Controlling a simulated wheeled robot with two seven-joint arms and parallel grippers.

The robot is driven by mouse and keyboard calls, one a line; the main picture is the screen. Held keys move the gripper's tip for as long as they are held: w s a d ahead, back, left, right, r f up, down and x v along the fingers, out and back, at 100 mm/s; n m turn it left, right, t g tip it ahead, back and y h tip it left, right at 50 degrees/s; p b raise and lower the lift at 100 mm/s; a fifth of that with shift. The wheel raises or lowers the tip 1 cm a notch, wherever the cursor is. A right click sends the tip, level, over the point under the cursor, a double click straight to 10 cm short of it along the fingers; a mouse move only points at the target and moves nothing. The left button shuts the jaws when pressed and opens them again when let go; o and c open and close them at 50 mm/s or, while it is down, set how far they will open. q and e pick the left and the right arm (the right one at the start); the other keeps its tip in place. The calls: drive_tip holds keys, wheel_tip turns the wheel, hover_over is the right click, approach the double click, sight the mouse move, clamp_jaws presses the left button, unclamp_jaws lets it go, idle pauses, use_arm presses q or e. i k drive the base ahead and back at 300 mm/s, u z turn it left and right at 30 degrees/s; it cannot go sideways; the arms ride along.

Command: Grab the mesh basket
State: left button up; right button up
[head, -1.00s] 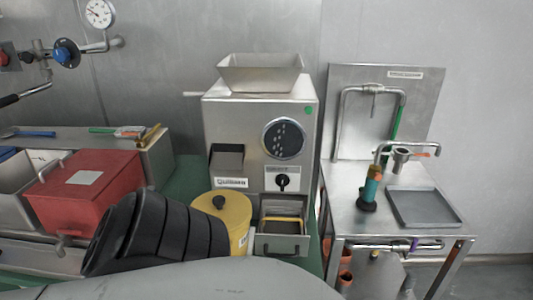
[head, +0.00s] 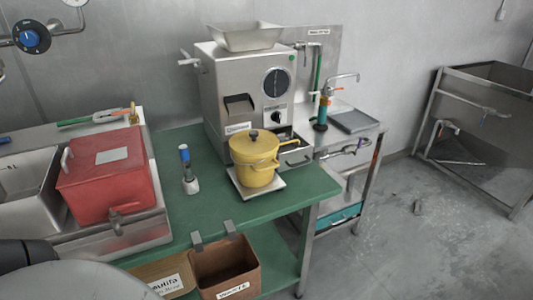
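I cannot make out a mesh basket in the head view. The bean grinder (head: 240,85) stands on the green table, with an open hopper (head: 244,37) on top. A grey tray with a handle (head: 296,157) sits low at its front right. A yellow lidded pot (head: 254,160) stands in front of the grinder on a pale square plate (head: 236,187) and hides part of its base. Neither gripper shows. Only a grey and black part of my arm fills the lower left corner.
A red box (head: 105,175) sits over a steel sink unit at the left. A small blue-topped bottle (head: 188,170) stands on the green table (head: 200,224). An open brown box (head: 228,268) is below. A steel side table with a tray (head: 356,121) and a sink (head: 480,95) are at the right.

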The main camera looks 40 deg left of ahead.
sight(286, 149)
drive_tip(key=u, duration=1.8)
